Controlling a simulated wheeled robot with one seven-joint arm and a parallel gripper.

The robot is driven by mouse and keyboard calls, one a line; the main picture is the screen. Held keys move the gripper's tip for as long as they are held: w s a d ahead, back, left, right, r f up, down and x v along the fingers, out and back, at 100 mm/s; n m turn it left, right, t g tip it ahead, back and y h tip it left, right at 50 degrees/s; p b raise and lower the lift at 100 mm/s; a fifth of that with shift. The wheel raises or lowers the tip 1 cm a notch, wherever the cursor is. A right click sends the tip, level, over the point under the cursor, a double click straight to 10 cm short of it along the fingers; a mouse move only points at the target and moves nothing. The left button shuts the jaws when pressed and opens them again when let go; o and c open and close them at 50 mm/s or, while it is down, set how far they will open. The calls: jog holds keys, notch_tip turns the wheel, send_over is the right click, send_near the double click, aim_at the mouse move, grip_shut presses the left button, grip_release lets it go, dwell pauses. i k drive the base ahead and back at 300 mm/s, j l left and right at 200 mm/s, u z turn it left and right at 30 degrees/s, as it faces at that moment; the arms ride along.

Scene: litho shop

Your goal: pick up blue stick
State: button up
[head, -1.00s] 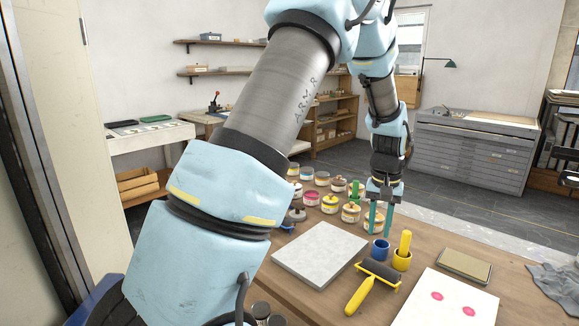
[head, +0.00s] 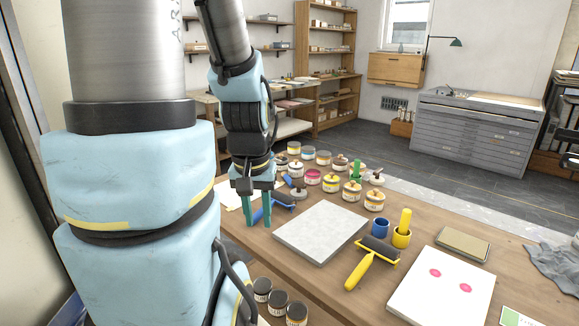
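A small blue stick-like piece (head: 288,181) shows among the ink jars, just right of my wrist; I cannot tell its full shape. My gripper (head: 257,222) points down near the table's left side, its two teal fingers apart, with nothing seen held between them. A blue-handled roller (head: 282,201) lies beside and behind the fingers, partly hidden by them. A blue cup (head: 380,227) stands empty-looking at the middle right. A yellow stick (head: 404,220) stands in a yellow cup (head: 401,239) next to it. A green stick (head: 356,171) stands among the jars.
A grey stone slab (head: 320,232) lies right of my gripper. A yellow roller (head: 372,262) and a white sheet with pink spots (head: 440,295) lie in front. Several jars, including a yellow one (head: 303,184), crowd the back. Dark jars (head: 279,301) stand at the near edge.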

aim_at(284, 175)
jog(key=i+j+u, duration=0.4)
jog(key=j, duration=0.15)
jog(key=i+j+u, duration=0.7)
jog(key=i+u, duration=0.15)
jog(key=i+j+u, duration=0.1)
jog(key=i, duration=0.8)
jog(key=i+j, duration=0.1)
jog(key=i, duration=0.8)
jog(key=i+z, duration=0.7)
jog(key=i+j+z, duration=0.1)
jog(key=z, duration=0.3)
jog(key=i+l+z, duration=0.25)
jog(key=z, duration=0.25)
jog(key=i+l+z, duration=0.1)
jog(key=i+z, duration=0.6)
jog(key=z, duration=0.25)
jog(key=i+j+z, duration=0.15)
jog(key=i+z, duration=0.15)
jog(key=z, duration=0.15)
jog(key=i+z, duration=0.4)
jog(key=i+j+z, duration=0.2)
jog(key=i+z, duration=0.15)
jog(key=i, duration=0.15)
